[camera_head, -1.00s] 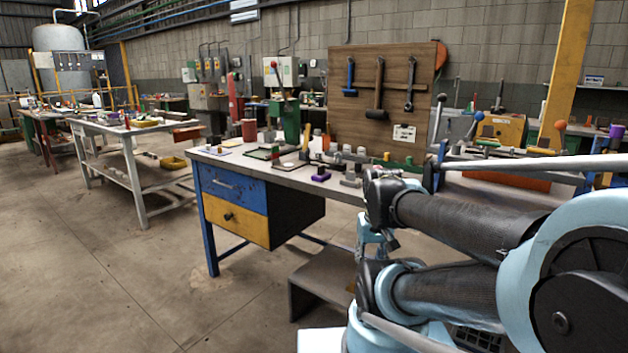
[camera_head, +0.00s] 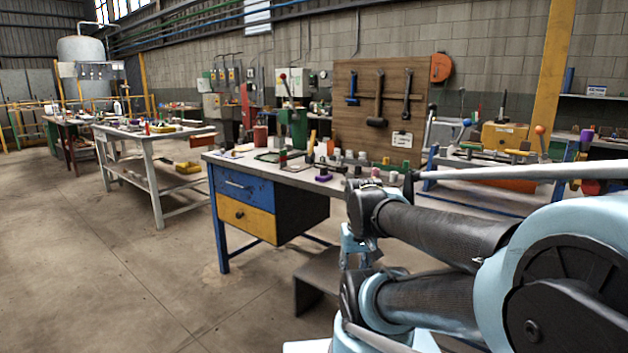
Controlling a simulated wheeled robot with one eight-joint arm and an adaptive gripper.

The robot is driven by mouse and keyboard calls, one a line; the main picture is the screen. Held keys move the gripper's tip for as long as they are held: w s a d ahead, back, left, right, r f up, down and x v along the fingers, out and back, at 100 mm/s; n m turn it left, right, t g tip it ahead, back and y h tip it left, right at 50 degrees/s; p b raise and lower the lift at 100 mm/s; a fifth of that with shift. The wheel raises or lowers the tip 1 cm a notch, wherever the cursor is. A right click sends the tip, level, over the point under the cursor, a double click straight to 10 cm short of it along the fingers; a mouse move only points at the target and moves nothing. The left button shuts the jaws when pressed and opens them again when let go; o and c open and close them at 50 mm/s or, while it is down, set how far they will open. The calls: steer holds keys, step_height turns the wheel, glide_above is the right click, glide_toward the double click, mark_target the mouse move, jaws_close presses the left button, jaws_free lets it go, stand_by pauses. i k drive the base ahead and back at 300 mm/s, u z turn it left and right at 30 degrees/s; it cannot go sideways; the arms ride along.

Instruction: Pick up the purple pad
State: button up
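A small purple pad (camera_head: 323,178) lies on the blue-legged workbench (camera_head: 302,180), near its front edge, with a small dark object seeming to stand on it. It is small in the picture, so details are hard to tell. My folded arm (camera_head: 440,230) fills the lower right and overlaps the right part of the bench in the picture. The gripper at its end is not visible.
Small blocks and cylinders crowd the bench around the pad, with a green press (camera_head: 293,125) behind. A white table (camera_head: 155,135) stands left. Open floor (camera_head: 120,270) lies front left.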

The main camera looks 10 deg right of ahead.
mark_target(324, 177)
steer(key=i, duration=0.5)
steer(key=u, duration=0.55)
